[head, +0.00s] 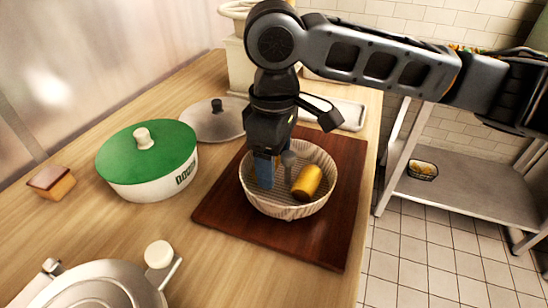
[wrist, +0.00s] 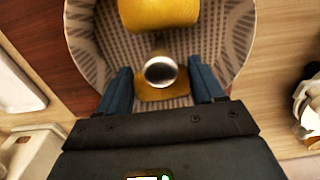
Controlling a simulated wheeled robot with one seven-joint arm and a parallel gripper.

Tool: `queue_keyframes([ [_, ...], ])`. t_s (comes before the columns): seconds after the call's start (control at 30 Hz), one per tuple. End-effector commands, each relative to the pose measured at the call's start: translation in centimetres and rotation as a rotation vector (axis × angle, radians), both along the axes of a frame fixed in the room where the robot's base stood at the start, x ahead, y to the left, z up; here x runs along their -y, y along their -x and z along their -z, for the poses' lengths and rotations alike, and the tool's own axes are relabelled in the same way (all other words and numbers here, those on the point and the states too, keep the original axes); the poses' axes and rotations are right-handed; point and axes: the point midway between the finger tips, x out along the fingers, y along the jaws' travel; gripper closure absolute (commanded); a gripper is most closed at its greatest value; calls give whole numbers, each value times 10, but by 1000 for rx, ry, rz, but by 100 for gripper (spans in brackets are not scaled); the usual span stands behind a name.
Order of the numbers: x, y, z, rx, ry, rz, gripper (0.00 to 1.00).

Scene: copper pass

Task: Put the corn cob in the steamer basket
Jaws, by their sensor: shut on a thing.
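The corn cob (head: 307,181) is a short, thick yellow cylinder lying in the round, pale ribbed basket (head: 285,211), on its right side. In the wrist view the cob (wrist: 158,12) is at the top edge, beyond my fingertips and apart from them. My gripper (head: 277,170) reaches down into the basket, left of the cob. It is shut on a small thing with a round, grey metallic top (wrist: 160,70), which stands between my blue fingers. A tan patch shows below that top; its lower part is partly hidden.
The basket sits on a dark red-brown board (head: 335,225). To the left are a white pot with a green lid (head: 148,155), a grey lid (head: 212,122) and a small brown-topped block (head: 51,182). A metal pot (head: 95,288) is at front left. A shelf (head: 455,185) stands right, across a floor gap.

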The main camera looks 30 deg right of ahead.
Motion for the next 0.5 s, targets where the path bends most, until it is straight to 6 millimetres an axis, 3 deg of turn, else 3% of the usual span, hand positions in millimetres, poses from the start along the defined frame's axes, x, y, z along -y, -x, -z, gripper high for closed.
queue_keyframes([
  [0.1, 0, 0, 4, -1, -1, 1, 68],
  [0.13, 0, 0, 3, 0, 0, 0, 30],
  [0.37, 0, 0, 3, 0, 0, 0, 8],
  [0.5, 0, 0, 3, 0, 0, 0, 7],
])
